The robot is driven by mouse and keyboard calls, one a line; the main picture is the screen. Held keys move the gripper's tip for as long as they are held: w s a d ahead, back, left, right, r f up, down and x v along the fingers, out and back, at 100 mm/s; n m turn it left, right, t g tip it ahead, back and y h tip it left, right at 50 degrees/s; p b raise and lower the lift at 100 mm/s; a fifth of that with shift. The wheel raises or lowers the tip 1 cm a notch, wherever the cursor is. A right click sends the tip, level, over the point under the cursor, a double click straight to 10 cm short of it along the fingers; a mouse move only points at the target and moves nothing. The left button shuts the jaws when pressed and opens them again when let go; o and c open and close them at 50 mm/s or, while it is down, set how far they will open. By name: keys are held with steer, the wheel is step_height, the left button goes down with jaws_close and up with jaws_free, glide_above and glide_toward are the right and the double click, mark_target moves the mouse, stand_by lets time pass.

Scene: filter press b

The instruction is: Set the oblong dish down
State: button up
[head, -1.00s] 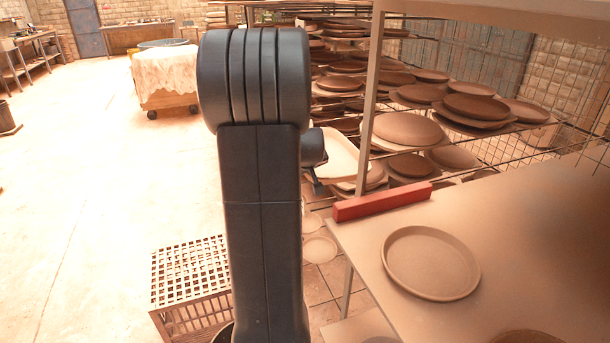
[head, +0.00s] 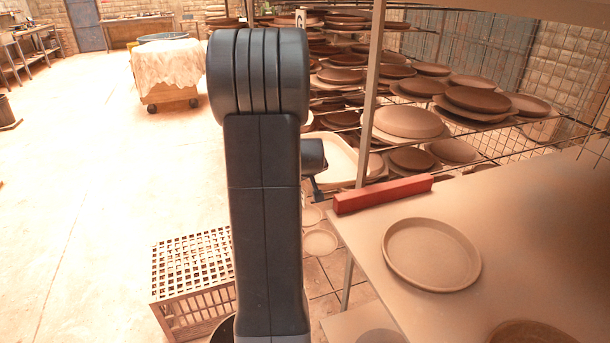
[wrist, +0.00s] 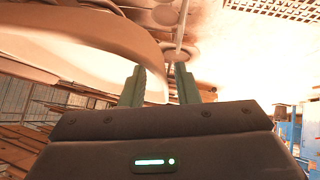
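The oblong dish is a pale, shallow dish with a raised rim. In the head view the dish (head: 340,158) shows partly, right of my dark arm and behind a rack post. In the wrist view its pale side (wrist: 85,38) fills the upper left, close to the camera. My gripper (wrist: 160,72) has its two green fingers a little apart, with the dish's edge reaching between them. It looks shut on the dish, though the contact is not clear.
A grey table (head: 510,240) at the right bears a round plate (head: 431,254), a red block (head: 382,194) at its corner and another dish at its front. Wire racks (head: 480,125) full of plates stand behind. A slatted crate (head: 192,275) stands on the floor, which is open at left.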

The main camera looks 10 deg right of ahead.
steer(key=d+v, duration=0.1)
steer(key=v, duration=1.1)
steer(key=shift+a+p, duration=0.45)
steer(key=shift+a, duration=0.05)
